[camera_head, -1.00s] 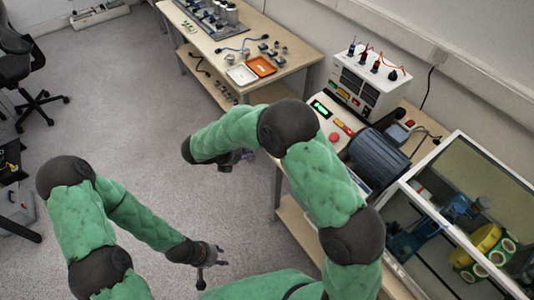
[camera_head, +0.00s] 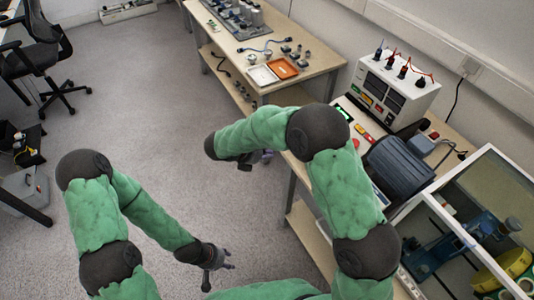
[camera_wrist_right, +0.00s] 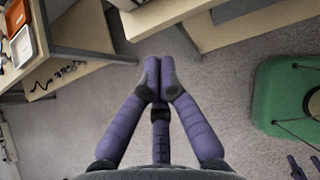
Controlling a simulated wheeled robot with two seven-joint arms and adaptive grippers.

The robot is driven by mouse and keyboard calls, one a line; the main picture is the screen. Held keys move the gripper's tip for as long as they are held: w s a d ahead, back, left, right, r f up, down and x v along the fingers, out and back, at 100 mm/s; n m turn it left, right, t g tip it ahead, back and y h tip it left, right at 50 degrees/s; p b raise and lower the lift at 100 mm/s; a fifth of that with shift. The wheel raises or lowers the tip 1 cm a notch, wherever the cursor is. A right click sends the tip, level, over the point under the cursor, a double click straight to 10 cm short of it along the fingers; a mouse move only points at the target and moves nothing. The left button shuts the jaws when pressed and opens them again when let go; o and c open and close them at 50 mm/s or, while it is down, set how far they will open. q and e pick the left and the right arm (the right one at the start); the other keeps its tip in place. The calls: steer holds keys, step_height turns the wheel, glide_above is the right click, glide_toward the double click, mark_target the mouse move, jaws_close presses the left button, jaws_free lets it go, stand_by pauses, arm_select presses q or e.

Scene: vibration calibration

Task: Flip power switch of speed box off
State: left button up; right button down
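The task's speed box is most likely the light control unit (camera_head: 368,138) with a green display and coloured buttons, on the right-hand bench in the head view. My right arm and a dark motor partly cover it, and I cannot make out its power switch. My right gripper (camera_head: 256,160) hangs over the floor to the left of that bench, apart from the unit.
A white instrument box (camera_head: 393,88) with red leads stands behind the unit. The dark motor (camera_head: 400,166) and a framed enclosure (camera_head: 484,214) sit nearer on the bench. Another table (camera_head: 322,52) with trays stands at the back. Open carpet lies left, with an office chair (camera_head: 45,60).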

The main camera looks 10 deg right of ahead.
steer(key=w+d+f+b, duration=0.3)
steer(key=w+d+f, duration=0.1)
steer(key=d, duration=0.3)
steer(key=shift+d+f, duration=0.35)
steer(key=shift+w+d+r+p, duration=0.1)
steer(key=shift+w+d+p, duration=0.2)
steer(key=shift+p, duration=0.15)
steer(key=shift+s, duration=0.15)
